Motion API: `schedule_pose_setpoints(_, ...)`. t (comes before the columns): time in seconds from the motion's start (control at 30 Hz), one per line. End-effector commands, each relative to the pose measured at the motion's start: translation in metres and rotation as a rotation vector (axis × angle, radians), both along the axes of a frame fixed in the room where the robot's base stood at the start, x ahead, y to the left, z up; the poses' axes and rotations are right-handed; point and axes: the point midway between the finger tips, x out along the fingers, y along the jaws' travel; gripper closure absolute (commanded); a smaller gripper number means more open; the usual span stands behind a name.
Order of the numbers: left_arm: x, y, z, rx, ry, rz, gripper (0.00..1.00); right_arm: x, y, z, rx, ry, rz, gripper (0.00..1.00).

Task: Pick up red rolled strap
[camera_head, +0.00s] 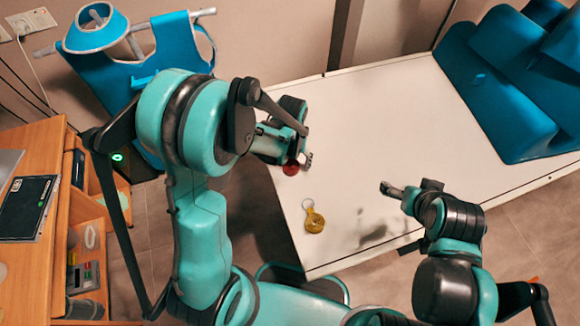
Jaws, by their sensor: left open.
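The red rolled strap (290,169) lies on the white table (375,120) near its left edge, partly hidden by my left gripper. My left gripper (296,150) is open above the table, right at the strap in the picture. I cannot tell whether its fingers touch the strap. My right gripper (408,187) is over the right front part of the table, with its fingers apart and nothing between them.
A yellow tag with a ring (314,220) lies on the table in front of the strap. A wooden desk (30,225) stands at left, and a blue apron (165,50) hangs behind my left arm. The table's middle is clear.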

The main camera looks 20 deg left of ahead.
Motion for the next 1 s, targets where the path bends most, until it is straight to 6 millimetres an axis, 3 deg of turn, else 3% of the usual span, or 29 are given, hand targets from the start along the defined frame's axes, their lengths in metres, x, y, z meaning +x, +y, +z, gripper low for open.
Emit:
schedule_pose_setpoints(0.23, 0.0, 0.0, -0.001, 0.0, 0.0, 0.0, 0.23, 0.0, 0.0, 0.0, 0.0, 0.0, 0.0, 0.13)
schedule_pose_setpoints(0.43, 0.0, 0.0, -0.001, 0.0, 0.0, 0.0, 0.76, 0.0, 0.0, 0.0, 0.0, 0.0, 0.0, 0.13)
schedule_pose_setpoints(0.77, 0.0, 0.0, 0.0, 0.0, 0.0, 0.0, 0.78, 0.0, 0.0, 0.001, 0.0, 0.0, 0.0, 0.13)
schedule_pose_setpoints(1.0, 0.0, 0.0, 0.022, 0.0, 0.0, 0.0, 0.78, 0.0, 0.0, 0.009, 0.0, 0.0, 0.0, 0.13)
